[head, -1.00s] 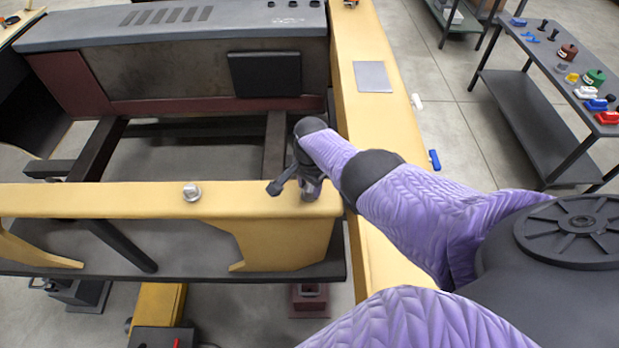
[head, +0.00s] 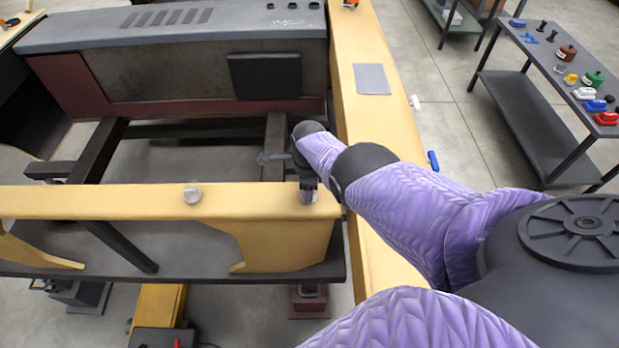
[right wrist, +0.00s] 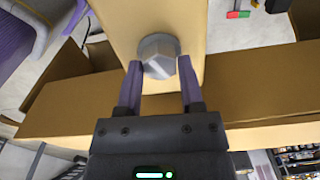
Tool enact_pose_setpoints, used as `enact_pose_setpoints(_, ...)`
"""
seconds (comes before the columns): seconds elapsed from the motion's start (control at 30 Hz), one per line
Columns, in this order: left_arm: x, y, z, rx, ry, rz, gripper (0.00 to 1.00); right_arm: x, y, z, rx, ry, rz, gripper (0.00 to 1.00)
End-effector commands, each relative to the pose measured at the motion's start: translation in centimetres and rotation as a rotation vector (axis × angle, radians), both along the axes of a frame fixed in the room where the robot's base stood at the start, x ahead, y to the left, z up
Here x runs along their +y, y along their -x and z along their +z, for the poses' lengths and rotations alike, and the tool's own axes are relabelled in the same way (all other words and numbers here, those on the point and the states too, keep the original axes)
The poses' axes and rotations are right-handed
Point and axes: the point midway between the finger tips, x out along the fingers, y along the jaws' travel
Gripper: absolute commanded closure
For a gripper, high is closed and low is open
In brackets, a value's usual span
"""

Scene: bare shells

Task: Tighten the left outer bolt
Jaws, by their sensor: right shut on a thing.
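Two silver bolt heads stand on the near yellow beam in the head view. One bolt (head: 192,194) is left of my right gripper, with nothing touching it. The other bolt (head: 308,196) is near the beam's right end, partly covered by my right gripper (head: 307,183), which points down over it. My left gripper is not in view.
A yellow rail (head: 380,200) runs along the right side of the frame. A grey panel (head: 372,79) lies on it. A dark table (head: 530,100) with several small coloured parts stands at the right. The frame's middle is open between dark bars.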

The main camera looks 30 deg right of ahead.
Motion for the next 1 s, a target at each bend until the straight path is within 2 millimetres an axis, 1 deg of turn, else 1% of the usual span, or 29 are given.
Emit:
enact_pose_setpoints(0.03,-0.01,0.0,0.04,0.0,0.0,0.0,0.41,-0.03,-0.35,0.3,-0.011,0.0,-0.041,1.0)
enact_pose_setpoints(0.2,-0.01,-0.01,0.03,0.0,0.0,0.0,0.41,-0.03,-0.35,0.3,-0.011,0.0,-0.181,1.0)
enact_pose_setpoints(0.5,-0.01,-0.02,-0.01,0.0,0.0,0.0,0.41,-0.05,-0.34,0.31,-0.012,0.0,-0.362,1.0)
enact_pose_setpoints(0.7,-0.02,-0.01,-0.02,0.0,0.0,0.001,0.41,-0.06,-0.33,0.31,-0.011,0.0,-0.426,1.0)
enact_pose_setpoints(1.0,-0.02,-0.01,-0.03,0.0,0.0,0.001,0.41,-0.06,-0.33,0.31,-0.011,0.0,-0.456,1.0)
